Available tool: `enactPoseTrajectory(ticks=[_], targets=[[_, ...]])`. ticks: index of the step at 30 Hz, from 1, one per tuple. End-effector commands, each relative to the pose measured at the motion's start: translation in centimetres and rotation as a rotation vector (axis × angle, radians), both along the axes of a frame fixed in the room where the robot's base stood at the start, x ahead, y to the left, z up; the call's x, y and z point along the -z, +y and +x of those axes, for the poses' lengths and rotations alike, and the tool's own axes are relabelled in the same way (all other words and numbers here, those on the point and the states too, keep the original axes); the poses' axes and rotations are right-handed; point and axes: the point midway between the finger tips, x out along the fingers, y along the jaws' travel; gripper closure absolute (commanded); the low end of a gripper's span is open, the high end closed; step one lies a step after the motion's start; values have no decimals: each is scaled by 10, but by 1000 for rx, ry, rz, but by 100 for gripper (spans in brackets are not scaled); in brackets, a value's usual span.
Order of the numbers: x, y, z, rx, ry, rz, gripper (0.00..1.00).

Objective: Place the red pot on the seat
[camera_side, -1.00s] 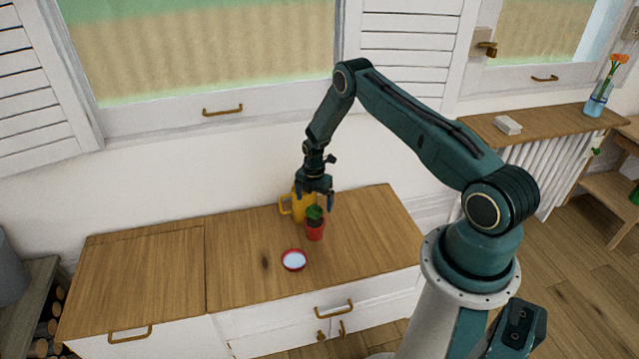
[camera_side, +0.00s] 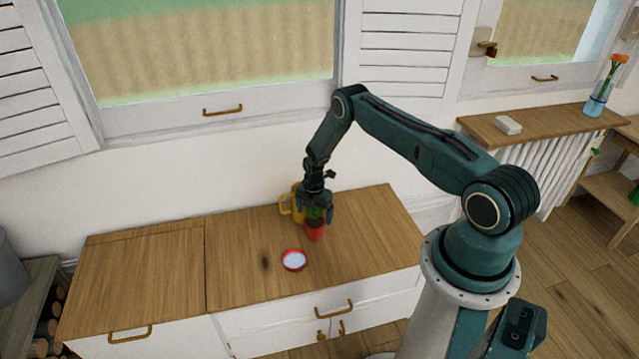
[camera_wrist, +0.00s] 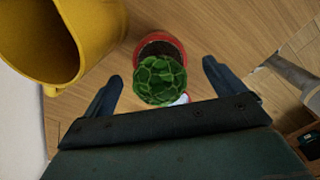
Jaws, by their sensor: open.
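The red pot (camera_side: 315,232) holds a round green plant (camera_wrist: 160,80) and stands upright on the wooden cabinet top. My gripper (camera_side: 316,220) is open and pointing down over the pot. In the wrist view its two fingers (camera_wrist: 160,78) are on either side of the plant, with gaps on both sides. The pot's red rim (camera_wrist: 163,38) shows beyond the plant. A small red-rimmed dish with a pale inside (camera_side: 293,260) lies on the cabinet top, in front and to the left of the pot; I cannot tell if it is the seat.
A yellow mug (camera_side: 298,207) stands close behind and left of the pot and fills the upper left of the wrist view (camera_wrist: 45,40). The cabinet top (camera_side: 150,265) is clear to the left.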

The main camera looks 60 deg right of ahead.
Motion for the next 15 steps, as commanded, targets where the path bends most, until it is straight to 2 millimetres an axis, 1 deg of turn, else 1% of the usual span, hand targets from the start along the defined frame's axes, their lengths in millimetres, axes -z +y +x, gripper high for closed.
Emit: enactPoseTrajectory(ticks=[1,7,12,15], targets=[[7,0,-1,0,1,1,5],[26,0,0,0,1,1,5],[33,-1,0,0,0,0,5],[34,-1,0,0,0,0,5]])
